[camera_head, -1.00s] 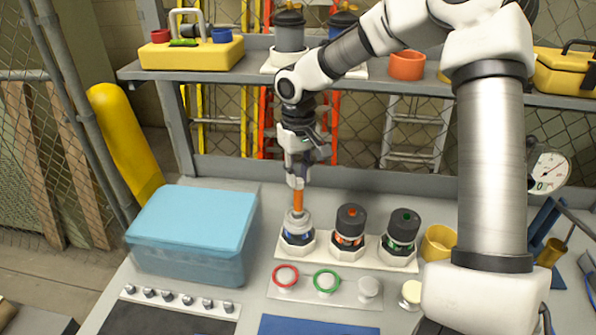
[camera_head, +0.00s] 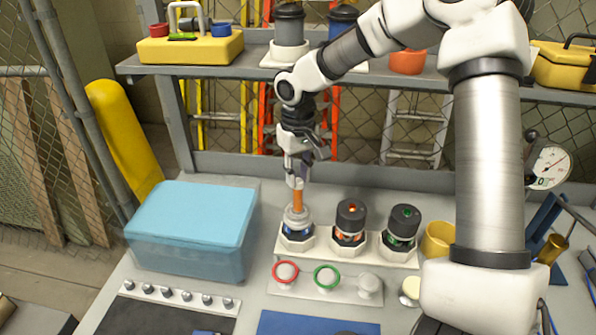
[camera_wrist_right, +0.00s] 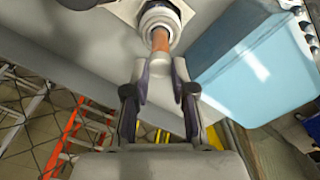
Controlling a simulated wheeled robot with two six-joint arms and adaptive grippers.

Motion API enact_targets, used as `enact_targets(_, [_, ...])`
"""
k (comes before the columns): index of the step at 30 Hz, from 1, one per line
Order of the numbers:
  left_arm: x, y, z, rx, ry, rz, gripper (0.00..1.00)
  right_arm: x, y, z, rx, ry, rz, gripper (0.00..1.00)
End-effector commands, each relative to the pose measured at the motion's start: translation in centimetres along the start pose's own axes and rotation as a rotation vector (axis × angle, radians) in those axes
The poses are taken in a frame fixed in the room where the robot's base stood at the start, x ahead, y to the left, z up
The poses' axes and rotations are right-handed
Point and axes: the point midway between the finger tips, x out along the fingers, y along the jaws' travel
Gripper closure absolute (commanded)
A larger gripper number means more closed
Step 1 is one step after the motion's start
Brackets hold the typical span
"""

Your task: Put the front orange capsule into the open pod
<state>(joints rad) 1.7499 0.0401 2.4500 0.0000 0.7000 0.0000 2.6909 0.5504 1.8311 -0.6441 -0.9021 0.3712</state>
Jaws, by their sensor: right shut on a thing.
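The orange capsule (camera_head: 298,200) stands upright, its lower end at the mouth of the open pod (camera_head: 297,218), the leftmost of three pods. In the right wrist view the capsule (camera_wrist_right: 160,40) points into the ring-shaped mouth of the pod (camera_wrist_right: 160,15). How deep it sits I cannot tell. My right gripper (camera_head: 295,183) is above the pod and shut on the capsule's upper part; its fingers (camera_wrist_right: 160,75) also show in the right wrist view. My left gripper is not in view.
Two dark-capped pods (camera_head: 350,222) (camera_head: 403,228) stand right of the open pod on the same base. A blue lidded bin (camera_head: 190,215) is at left. A panel with red and green rings (camera_head: 327,278) lies in front. A shelf (camera_head: 230,66) runs behind.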

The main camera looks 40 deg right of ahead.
Motion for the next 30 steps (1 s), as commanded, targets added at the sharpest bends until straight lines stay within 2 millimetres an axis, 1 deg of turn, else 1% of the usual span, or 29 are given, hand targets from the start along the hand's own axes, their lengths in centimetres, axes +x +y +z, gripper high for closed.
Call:
enact_targets(3, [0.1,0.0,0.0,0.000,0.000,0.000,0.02,0.3,0.0,0.0,0.000,0.000,0.000,0.94])
enact_targets(14, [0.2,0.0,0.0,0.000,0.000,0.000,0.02,0.4,0.0,0.0,0.000,0.000,0.000,0.94])
enact_targets(30, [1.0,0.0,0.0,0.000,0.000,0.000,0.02,1.9,0.0,0.0,0.000,0.000,0.000,0.94])
